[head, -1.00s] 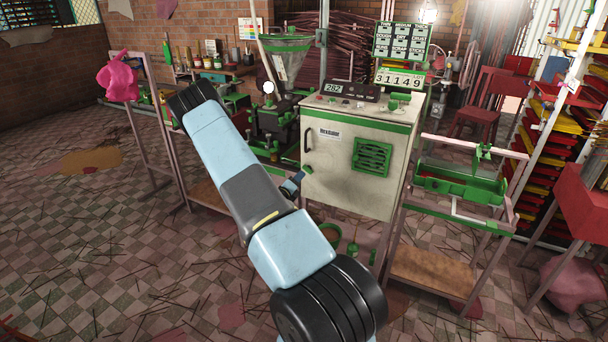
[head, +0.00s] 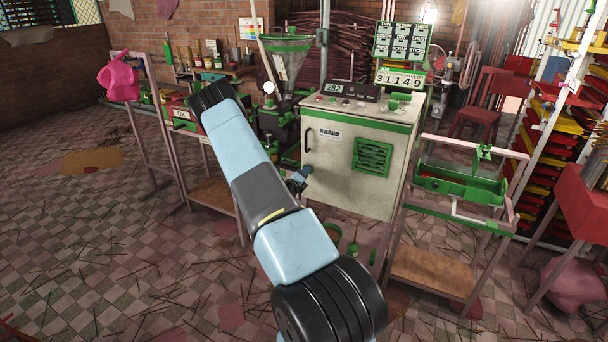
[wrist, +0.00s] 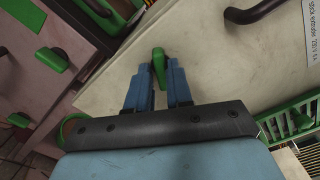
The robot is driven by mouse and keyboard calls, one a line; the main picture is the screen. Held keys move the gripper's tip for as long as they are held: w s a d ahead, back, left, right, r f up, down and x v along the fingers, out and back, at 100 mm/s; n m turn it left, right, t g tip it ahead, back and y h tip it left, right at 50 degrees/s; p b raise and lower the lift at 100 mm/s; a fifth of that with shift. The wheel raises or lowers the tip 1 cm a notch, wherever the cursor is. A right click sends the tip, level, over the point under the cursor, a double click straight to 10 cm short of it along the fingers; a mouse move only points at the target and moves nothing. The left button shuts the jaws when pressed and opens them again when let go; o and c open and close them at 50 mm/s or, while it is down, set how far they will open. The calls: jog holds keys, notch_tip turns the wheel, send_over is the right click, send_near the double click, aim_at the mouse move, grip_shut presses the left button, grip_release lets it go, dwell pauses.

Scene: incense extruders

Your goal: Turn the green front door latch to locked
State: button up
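The green front door latch (wrist: 159,60) shows in the wrist view as a small upright lever on the pale door of the extruder cabinet (wrist: 215,60). My gripper (wrist: 160,68) has its two blue fingers apart, with the latch in line with the gap between their tips. I cannot tell whether either finger touches it. In the head view my gripper (head: 304,173) is at the lower left of the cabinet door (head: 335,175), below the dark door handle (head: 307,141). The latch cannot be made out in the head view.
The dark handle (wrist: 252,12) and green vent grille (wrist: 300,118) are on the same door. A green hopper (head: 286,45) stands left of the cabinet. A stand with a green trough (head: 460,188) is at the right. Open tiled floor lies at the left.

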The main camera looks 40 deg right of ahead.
grip_shut()
jog(key=shift+m, duration=0.4)
jog(key=shift+s+f+m, duration=0.1)
jog(key=shift+s+m, duration=0.05)
jog(key=shift+m, duration=3.6)
jog(key=shift+s+m, duration=0.1)
jog(key=shift+m, duration=3.65)
jog(key=shift+o, duration=1.9)
grip_release()
jog(key=shift+w, duration=0.1)
